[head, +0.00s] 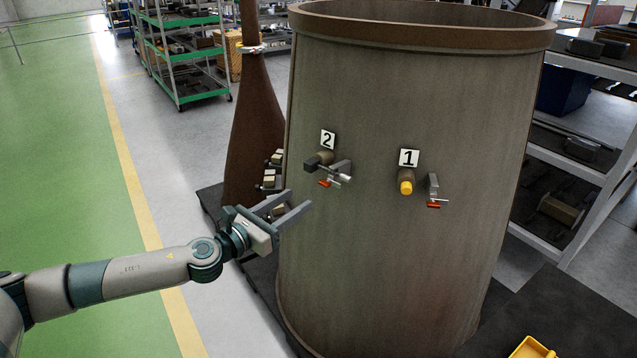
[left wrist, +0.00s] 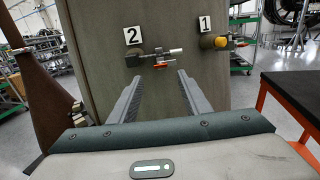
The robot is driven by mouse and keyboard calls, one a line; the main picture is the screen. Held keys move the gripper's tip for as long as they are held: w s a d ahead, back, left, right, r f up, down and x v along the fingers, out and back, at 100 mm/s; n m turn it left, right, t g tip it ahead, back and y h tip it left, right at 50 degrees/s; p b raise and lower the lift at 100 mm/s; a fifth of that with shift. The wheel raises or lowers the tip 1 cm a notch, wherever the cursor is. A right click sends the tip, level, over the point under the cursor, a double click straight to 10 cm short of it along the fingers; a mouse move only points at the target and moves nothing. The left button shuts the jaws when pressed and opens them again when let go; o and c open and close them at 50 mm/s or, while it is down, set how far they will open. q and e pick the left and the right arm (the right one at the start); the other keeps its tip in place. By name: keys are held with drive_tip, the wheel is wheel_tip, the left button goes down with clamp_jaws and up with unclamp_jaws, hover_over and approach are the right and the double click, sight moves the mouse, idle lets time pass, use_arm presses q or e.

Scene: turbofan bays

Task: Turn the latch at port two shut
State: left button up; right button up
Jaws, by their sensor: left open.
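Port two (head: 318,159), under a white "2" sign (head: 328,139), is a short dark stub on the brown drum. Its latch (head: 342,170) is a grey bracket with a bar and silver end, just right of the stub, and a red-tipped handle (head: 328,183) hangs below. In the left wrist view the latch (left wrist: 165,54) lies roughly level, beyond the fingertips. I cannot tell whether its bar covers the port. My left gripper (head: 299,199) is open and empty, below and left of the latch, apparently apart from it; the left wrist view shows both fingers (left wrist: 160,77). My right gripper is not in view.
Port one (head: 405,187), right of port two, has a yellow plug and its own latch (head: 433,186) with a red handle. A brown cone (head: 254,110) stands left of the drum (head: 370,260). Shelves stand at right and back. A yellow tray (head: 533,348) is at the bottom right.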

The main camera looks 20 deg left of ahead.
sight(322, 184)
use_arm(q)
drive_tip(key=x, duration=0.9)
drive_tip(key=shift+w+d, duration=0.1)
drive_tip(key=shift+w, duration=0.2)
drive_tip(key=c, duration=1.1)
drive_tip(key=shift+o, duration=0.3)
